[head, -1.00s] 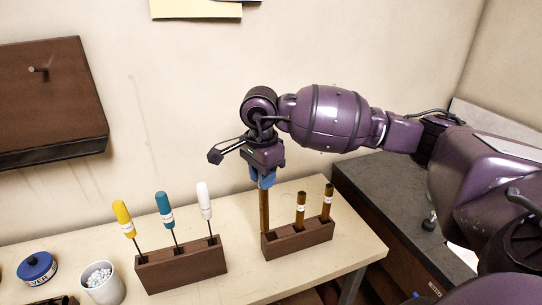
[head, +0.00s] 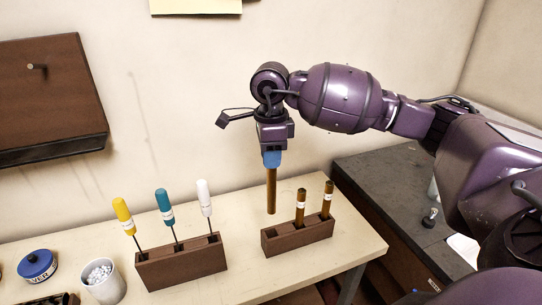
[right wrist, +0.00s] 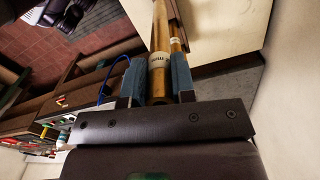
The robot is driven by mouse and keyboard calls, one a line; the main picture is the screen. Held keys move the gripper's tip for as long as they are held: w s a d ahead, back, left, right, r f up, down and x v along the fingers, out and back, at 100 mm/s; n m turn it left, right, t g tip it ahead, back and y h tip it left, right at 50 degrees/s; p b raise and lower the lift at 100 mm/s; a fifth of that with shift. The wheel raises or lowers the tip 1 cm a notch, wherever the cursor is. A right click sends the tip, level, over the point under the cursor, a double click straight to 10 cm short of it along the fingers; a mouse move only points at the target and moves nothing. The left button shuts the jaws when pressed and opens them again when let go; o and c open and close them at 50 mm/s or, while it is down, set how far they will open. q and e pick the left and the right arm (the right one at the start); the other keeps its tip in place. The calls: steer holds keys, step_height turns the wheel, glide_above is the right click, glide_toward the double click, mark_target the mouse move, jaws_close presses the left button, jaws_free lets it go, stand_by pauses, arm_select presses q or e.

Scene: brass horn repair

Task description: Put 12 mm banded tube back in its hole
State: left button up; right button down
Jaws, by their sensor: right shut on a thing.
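My right gripper (head: 271,160) points down and is shut on a brass tube (head: 271,192). In the right wrist view, the tube (right wrist: 160,80) lies between the blue fingers, with a white band bearing "mm"; its number is not clear. The tube hangs upright, its lower end apart from and above the left part of a dark wooden rack (head: 300,240). Two other brass tubes with white bands, a middle one (head: 300,207) and a right one (head: 327,200), stand in the rack. The left part of the rack holds no tube. My left gripper is not in view.
A second wooden block (head: 182,264) holds yellow, teal and white handled tools to the left. A white cup (head: 104,284) of small white pieces and a blue-lidded tin (head: 37,265) stand farther left. A dark grey bench (head: 390,190) adjoins at right.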

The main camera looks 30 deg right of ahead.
mark_target(271, 176)
steer(key=shift+f+b, duration=1.75)
steer(key=shift+f, duration=0.4)
steer(key=shift+f+b, duration=0.55)
steer(key=shift+f, duration=0.25)
steer(key=shift+b, duration=0.5)
